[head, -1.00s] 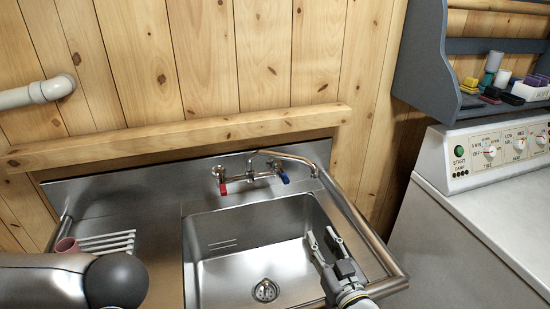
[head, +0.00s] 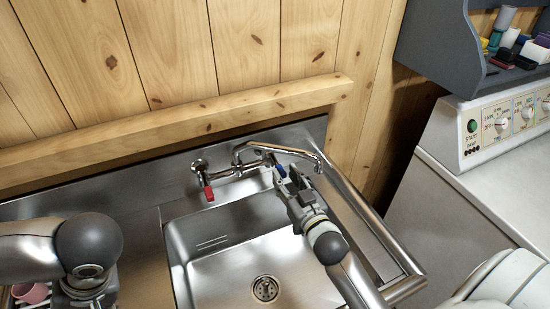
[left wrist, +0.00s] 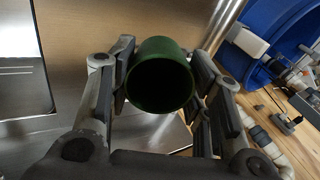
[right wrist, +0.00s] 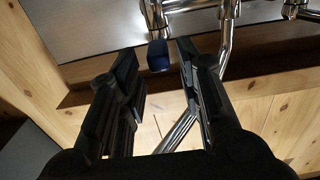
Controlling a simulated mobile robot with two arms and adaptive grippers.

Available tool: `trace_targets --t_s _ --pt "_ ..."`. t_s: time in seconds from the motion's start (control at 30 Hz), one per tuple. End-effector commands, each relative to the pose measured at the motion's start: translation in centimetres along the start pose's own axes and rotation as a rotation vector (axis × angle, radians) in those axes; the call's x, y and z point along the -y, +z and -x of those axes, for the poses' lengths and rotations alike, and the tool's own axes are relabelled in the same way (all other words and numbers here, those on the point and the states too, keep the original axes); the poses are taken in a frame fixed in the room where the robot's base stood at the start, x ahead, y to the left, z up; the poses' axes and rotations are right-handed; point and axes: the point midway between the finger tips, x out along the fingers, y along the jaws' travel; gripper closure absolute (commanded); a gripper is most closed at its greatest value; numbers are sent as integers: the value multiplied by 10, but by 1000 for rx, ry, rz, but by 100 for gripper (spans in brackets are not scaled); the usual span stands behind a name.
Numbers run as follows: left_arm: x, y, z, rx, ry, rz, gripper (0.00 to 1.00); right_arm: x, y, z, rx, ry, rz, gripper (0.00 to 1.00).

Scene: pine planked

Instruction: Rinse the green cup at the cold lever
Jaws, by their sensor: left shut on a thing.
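The green cup (left wrist: 160,82) is in the left wrist view, its dark open mouth facing the camera. My left gripper (left wrist: 162,60) is shut around its sides. In the head view the cup is hidden and the left arm is at the lower left. The blue cold lever (head: 280,172) is on the right of the wall tap (head: 240,168). My right gripper (head: 279,178) is at this lever; in the right wrist view the blue lever tip (right wrist: 158,56) lies between its open fingers, with gaps on both sides. No water shows at the spout (head: 300,153).
The steel sink basin (head: 205,270) is empty, with a drain (head: 265,288) in its floor. The red lever (head: 208,193) is left of the spout. A pink cup (head: 32,292) is at the lower left by my left arm. A white machine (head: 460,190) stands right of the sink.

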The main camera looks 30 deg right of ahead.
Motion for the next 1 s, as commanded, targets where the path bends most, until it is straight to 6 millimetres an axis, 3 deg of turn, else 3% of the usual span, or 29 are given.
trace_targets --t_s 0.2,0.4,0.83,1.0 --pt "5 -2 9 0 0 0 69 0 -3 -41 -2 0 1 67" --pt "6 -2 12 0 0 0 69 0 -2 -64 -1 0 0 67" --pt "6 -2 12 0 0 0 69 0 0 -73 0 0 0 67" --pt "6 -2 12 0 0 0 69 0 0 -73 0 0 0 86"
